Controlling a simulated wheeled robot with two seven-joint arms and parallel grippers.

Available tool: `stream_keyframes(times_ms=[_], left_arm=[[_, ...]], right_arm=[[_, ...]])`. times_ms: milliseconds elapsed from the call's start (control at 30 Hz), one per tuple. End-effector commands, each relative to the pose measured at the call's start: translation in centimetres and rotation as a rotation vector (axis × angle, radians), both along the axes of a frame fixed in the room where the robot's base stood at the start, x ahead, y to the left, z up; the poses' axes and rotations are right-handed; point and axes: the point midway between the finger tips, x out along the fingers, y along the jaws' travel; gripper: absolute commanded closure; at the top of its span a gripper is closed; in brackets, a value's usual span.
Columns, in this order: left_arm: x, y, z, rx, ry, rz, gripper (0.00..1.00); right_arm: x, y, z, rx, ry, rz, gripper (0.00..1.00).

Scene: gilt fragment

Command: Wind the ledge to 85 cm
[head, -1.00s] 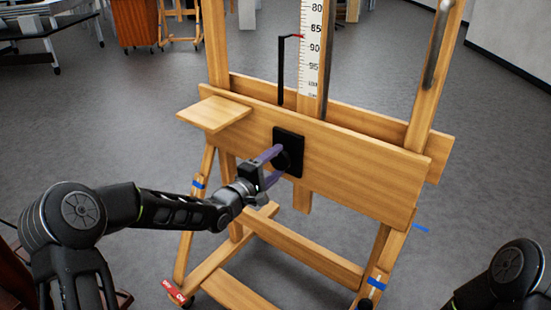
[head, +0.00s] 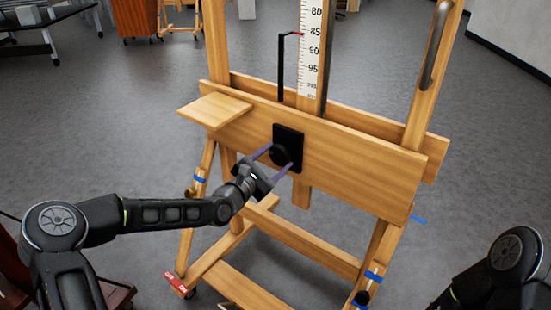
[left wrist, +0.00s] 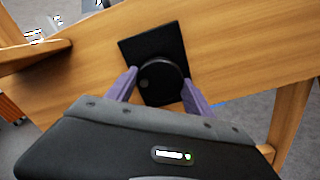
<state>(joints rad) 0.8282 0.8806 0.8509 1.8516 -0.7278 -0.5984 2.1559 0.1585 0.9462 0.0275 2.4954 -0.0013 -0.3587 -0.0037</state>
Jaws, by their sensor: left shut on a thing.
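The wooden ledge (head: 350,165) runs across the easel in the head view. A black plate (head: 290,135) on its front carries a round black knob (left wrist: 160,82). My left gripper (head: 279,157) is shut on the knob, its purple fingers on opposite sides of the rim, tilted in the head view. A white scale (head: 311,55) stands behind the ledge, its numbers growing downward. A black rod (head: 281,70) rises beside it with a red pointer (head: 296,33) level with the 85 mark, as near as I can read. My right gripper is out of view.
A small wooden shelf (head: 215,110) juts out at the ledge's left end. The easel's legs carry blue tape (head: 374,276) and a red tag (head: 177,283). Open grey floor (head: 110,130) lies to the left, with other furniture at the back.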

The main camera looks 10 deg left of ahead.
Motion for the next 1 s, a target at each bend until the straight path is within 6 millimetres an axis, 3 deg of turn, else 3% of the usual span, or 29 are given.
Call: stream_keyframes(times_ms=[600, 1000], left_arm=[[0.0, 0.1, -0.2, -0.527, 0.238, 0.0, 0.79], [0.0, 0.1, -0.1, -0.718, 0.329, 0.0, 0.79]], right_arm=[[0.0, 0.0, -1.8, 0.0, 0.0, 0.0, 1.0], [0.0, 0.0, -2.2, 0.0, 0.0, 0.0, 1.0]])
